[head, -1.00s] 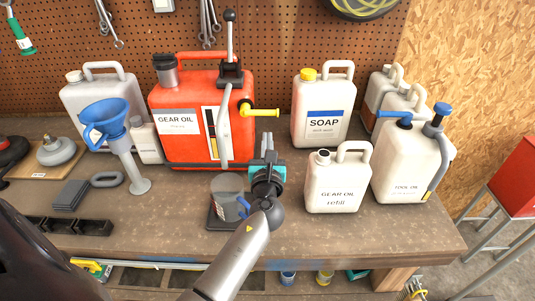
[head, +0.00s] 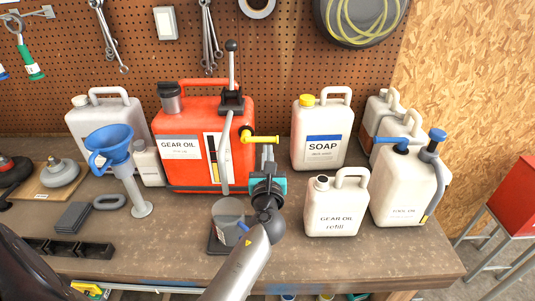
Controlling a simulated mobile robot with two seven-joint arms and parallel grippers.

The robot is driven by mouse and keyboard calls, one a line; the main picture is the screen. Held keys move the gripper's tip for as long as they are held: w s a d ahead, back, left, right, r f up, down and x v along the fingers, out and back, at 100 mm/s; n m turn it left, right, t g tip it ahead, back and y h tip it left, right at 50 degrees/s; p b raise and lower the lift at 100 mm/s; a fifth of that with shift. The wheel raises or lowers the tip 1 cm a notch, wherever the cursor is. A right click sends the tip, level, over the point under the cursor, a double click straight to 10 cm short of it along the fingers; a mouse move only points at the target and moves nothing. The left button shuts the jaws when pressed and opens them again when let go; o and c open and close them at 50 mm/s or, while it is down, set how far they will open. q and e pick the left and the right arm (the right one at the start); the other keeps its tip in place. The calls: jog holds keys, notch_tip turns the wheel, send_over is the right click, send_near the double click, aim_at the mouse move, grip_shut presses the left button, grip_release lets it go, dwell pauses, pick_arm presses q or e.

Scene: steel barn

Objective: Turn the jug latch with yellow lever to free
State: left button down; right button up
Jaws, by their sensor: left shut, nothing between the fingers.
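The red gear oil jug (head: 185,165) stands upright at the back of the bench, with a pump handle on top. Its yellow lever (head: 262,139) sticks out to the right from the jug's right side, roughly level. My left gripper (head: 268,155) is shut and empty, its fingers pointing up just below the yellow lever. I cannot tell whether the fingertips touch the lever. My right gripper is not in view.
A grey measuring cup (head: 228,212) stands on a dark pad below the jug. A gear oil refill jug (head: 336,208) and a soap jug (head: 321,135) stand to the right. A blue funnel (head: 110,146) stands left. A tool oil jug (head: 408,190) with a blue lever is at far right.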

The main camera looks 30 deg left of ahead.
pick_arm(q)
jog(key=shift+w+d+r+n, duration=0.1)
jog(key=shift+r+n, duration=0.3)
jog(key=shift+n, duration=0.4)
jog(key=r+n, duration=0.1)
jog(key=n, duration=0.2)
jog(key=shift+d+r+p, duration=0.1)
jog(key=shift+r+p, duration=0.25)
jog(key=s+a+r+n+p, duration=0.2)
jog(key=r+n, duration=0.3)
jog(key=n, duration=0.7)
jog(key=shift+a+r+n+g+p, duration=0.15)
jog(key=shift+a+n+g+p, duration=0.25)
jog(key=shift+a+p, duration=0.3)
